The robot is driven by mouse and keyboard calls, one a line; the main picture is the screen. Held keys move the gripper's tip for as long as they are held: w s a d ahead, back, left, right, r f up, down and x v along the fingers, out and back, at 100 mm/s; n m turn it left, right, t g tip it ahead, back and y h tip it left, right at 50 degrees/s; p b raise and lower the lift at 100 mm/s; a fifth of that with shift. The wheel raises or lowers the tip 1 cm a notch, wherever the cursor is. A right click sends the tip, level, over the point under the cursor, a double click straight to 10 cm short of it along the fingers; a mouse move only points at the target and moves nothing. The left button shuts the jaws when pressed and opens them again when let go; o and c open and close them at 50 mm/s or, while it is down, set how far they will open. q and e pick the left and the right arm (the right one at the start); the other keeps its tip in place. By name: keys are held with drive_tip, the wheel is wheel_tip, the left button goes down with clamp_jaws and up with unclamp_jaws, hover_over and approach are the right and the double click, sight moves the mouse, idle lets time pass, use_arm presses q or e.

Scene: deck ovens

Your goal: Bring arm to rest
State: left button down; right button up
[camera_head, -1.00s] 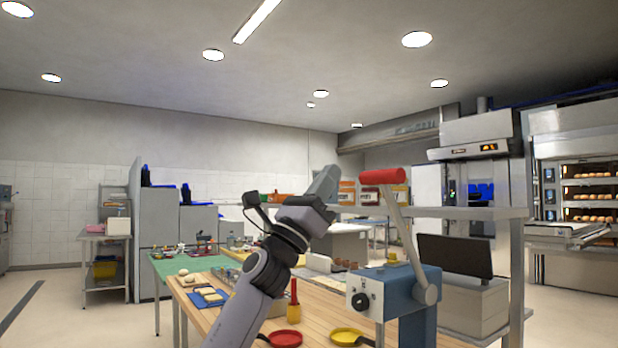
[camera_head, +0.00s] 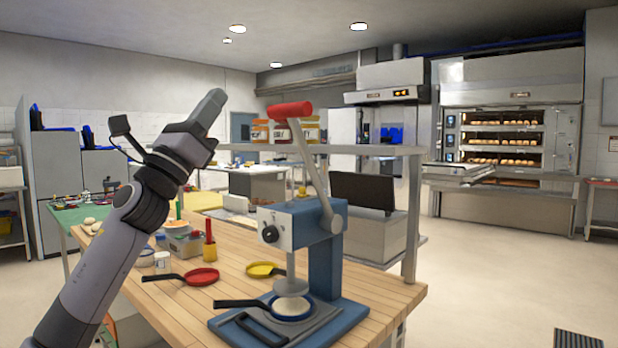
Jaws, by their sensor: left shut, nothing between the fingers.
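My left arm rises from the lower left in the head view. Its gripper (camera_head: 211,108) points up and to the right, with the fingers together and nothing between them. It is in the air over the left part of the wooden table (camera_head: 345,262), left of a blue press (camera_head: 318,230) with a red-handled lever. The gripper is apart from the press and touches nothing that I can see. My right gripper is not in view.
On the table are a red pan (camera_head: 202,276), a yellow pan (camera_head: 260,269) and a dark-handled pan under the press. A shelf (camera_head: 350,150) with jars stands behind. Deck ovens (camera_head: 505,140) are at the back right.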

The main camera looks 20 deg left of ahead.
use_arm(q)
wheel_tip(320, 180, down, 38)
drive_tip(key=d+n+g+y, duration=0.2)
drive_tip(key=n+g+y, duration=0.6)
drive_tip(key=n+y, duration=1.3)
drive_tip(key=s+d+f+n+g+h, duration=0.3)
drive_tip(key=s+f+n+g+h, duration=0.45)
drive_tip(key=s+f+n, duration=0.75)
drive_tip(key=s+d+f+n+g+h, duration=0.1)
drive_tip(key=s+d+f+g, duration=0.15)
drive_tip(key=s, duration=0.35)
drive_tip(key=s+d+f+n+g+h, duration=0.1)
drive_tip(key=s+f+g, duration=0.1)
drive_tip(key=s+f, duration=0.3)
drive_tip(key=s+d+f+n+g+h, duration=0.1)
drive_tip(key=s+d+f+g, duration=0.15)
drive_tip(key=s, duration=0.45)
drive_tip(key=w+d+f+t+h+p, duration=0.1)
drive_tip(key=w+d+f+t+p, duration=0.1)
drive_tip(key=w+f+t, duration=0.4)
drive_tip(key=shift+w+f+m+t+h, duration=0.35)
drive_tip(key=shift+w+f+m, duration=0.1)
drive_tip(key=shift+f, duration=0.15)
